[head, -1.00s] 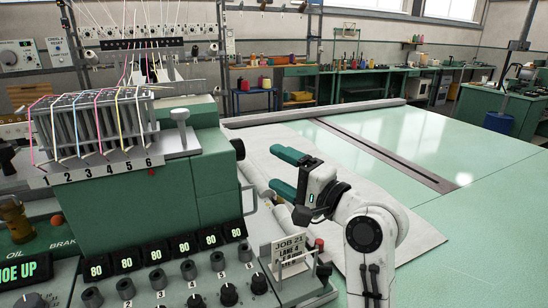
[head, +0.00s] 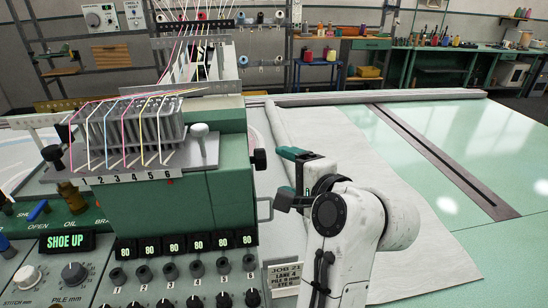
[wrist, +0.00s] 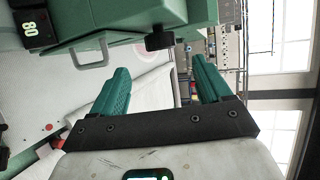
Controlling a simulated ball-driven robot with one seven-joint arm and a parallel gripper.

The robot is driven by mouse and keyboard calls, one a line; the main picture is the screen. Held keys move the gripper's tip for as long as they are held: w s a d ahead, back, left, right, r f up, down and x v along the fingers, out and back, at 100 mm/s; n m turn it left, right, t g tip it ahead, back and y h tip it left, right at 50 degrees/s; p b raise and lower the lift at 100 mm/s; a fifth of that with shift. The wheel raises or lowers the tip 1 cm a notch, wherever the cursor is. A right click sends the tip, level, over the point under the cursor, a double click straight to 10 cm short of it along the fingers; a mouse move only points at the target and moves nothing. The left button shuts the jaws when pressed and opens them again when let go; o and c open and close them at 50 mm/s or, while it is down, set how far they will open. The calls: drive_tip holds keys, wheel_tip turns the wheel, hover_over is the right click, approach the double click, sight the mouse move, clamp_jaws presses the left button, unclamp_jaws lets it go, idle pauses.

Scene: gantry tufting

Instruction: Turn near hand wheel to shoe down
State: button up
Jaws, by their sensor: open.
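The green tufting head (head: 175,215) stands at the left, with a display (head: 68,242) reading SHOE UP. A dark knob (head: 259,159) sticks out of the head's right side. It also shows in the wrist view (wrist: 159,39). I cannot tell whether this knob is the near hand wheel; no other clear wheel shows. My gripper (head: 281,174) is just right of the head, its teal fingers spread and empty. In the wrist view, the open fingers (wrist: 160,68) point toward the head, with the knob beyond the gap between them. Nothing touches the fingers.
A metal handle (head: 265,209) juts from the head's side, close to my gripper. A job card (head: 285,278) stands below. Numbered thread guides (head: 125,165) top the head. White cloth (head: 400,200) covers part of the green table (head: 460,145), otherwise clear at right.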

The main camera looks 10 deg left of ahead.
sight(266, 162)
drive_tip(key=p+x, duration=0.1)
drive_tip(key=x, duration=0.7)
drive_tip(key=shift+a+p, duration=0.15)
drive_tip(key=shift+p, duration=0.15)
drive_tip(key=shift+f, duration=0.15)
drive_tip(key=c, duration=1)
